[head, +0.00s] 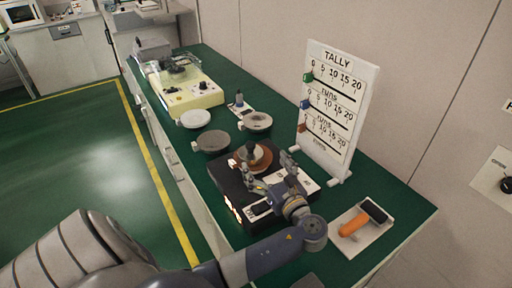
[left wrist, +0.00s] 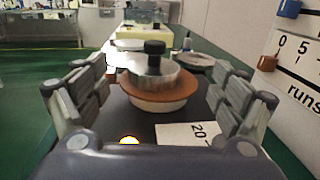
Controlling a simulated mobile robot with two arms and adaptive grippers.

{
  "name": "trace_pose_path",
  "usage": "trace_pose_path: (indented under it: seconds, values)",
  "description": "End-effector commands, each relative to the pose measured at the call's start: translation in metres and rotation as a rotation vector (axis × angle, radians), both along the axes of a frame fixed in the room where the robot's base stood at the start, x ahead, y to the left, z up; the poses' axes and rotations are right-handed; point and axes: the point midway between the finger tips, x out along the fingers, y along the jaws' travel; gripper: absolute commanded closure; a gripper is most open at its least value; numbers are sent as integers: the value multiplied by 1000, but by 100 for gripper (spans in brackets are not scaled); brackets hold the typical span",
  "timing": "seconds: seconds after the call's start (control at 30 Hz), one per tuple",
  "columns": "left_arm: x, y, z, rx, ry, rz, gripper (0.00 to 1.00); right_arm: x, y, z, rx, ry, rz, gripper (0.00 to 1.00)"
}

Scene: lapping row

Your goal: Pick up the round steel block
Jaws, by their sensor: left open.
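The round steel block (left wrist: 150,72) is a silver disc with a black knob on top. It rests on a brown round plate (left wrist: 172,94) over a dark machine box. In the head view the block (head: 252,160) is small, with its dark knob upright. My left gripper (head: 268,172) reaches in from the front over the box, fingers spread. In the left wrist view its fingers (left wrist: 150,90) stand to either side of the block, which is ahead and apart from them. My right gripper is not in view.
The dark box (head: 235,185) has a lit display. A white tally board (head: 340,105) stands close on the right. An orange-handled roller (head: 358,225) lies on a tray at front right. Round dishes (head: 212,141) and a yellow machine (head: 185,97) stand farther back on the green bench.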

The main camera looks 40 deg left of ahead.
Motion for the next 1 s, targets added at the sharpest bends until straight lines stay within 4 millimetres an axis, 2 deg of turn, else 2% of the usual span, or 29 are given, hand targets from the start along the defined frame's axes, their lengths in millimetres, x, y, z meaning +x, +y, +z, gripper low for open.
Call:
trace_pose_path:
  seconds: [0.1,0.2,0.3,0.47,0.7,0.97,1.0]
  values:
    - [8,19,1,3,0,2,12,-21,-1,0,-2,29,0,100]
    - [12,29,1,2,0,1,12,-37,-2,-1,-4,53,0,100]
    - [14,34,0,1,1,1,12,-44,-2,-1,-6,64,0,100]
    - [18,46,2,3,0,2,12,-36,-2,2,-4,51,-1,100]
    - [30,79,2,3,0,2,12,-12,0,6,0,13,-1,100]
    - [32,82,1,0,0,0,12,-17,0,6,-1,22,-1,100]
    - [32,82,1,0,0,0,21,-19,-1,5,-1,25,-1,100]
